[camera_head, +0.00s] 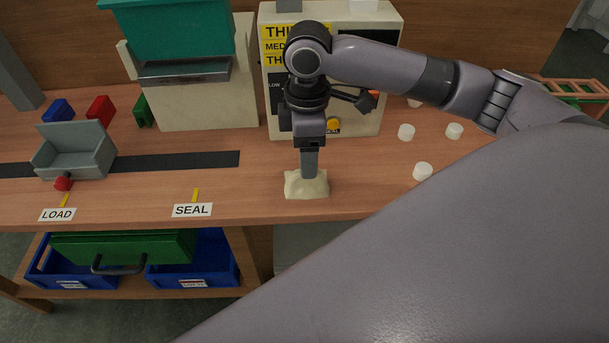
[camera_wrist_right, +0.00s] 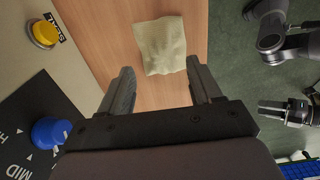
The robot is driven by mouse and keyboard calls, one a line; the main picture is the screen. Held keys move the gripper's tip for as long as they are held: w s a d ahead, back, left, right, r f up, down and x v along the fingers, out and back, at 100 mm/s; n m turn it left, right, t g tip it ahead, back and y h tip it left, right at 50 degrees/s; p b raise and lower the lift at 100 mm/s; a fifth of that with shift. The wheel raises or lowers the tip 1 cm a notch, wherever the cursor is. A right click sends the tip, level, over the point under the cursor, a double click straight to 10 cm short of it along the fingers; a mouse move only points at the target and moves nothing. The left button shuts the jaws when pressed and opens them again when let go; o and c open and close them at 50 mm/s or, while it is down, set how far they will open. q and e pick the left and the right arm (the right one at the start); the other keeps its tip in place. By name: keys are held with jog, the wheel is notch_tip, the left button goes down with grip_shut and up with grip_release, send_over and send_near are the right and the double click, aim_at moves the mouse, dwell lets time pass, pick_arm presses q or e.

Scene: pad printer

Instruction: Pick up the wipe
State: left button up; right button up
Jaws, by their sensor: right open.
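The wipe is a cream, slightly crumpled cloth (camera_head: 306,187) lying on the wooden bench near its front edge. In the right wrist view the wipe (camera_wrist_right: 162,45) lies flat-ish beyond the fingertips. My right gripper (camera_head: 309,172) points down over the wipe and hides part of it in the head view. In the wrist view this gripper (camera_wrist_right: 160,84) has its fingers spread with bare bench between them. It is open and empty. Dark arm parts, likely my left gripper (camera_wrist_right: 275,110), show over the floor at the right of the wrist view; their jaw state is unclear.
A control box (camera_head: 390,60) with a yellow button (camera_head: 333,125) stands close behind my right gripper. Several white caps (camera_head: 423,171) lie to the right. SEAL (camera_head: 192,210) and LOAD (camera_head: 57,214) labels and a grey tray (camera_head: 75,165) are left. Bare bench lies left of the wipe.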

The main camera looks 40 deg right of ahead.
notch_tip(320, 180, down, 4)
jog(key=shift+s+a+r+b, duration=0.1)
jog(key=shift+s+a+b, duration=0.05)
jog(key=shift+b, duration=0.25)
pick_arm(q)
jog(key=shift+f, duration=0.5)
pick_arm(e)
jog(key=c, duration=1.1)
pick_arm(q)
jog(key=r+p, duration=0.2)
jog(key=p, duration=0.1)
jog(key=r+p, duration=0.2)
jog(key=shift+s+a, duration=0.2)
jog(key=shift+a, duration=0.1)
pick_arm(e)
notch_tip(320, 180, up, 20)
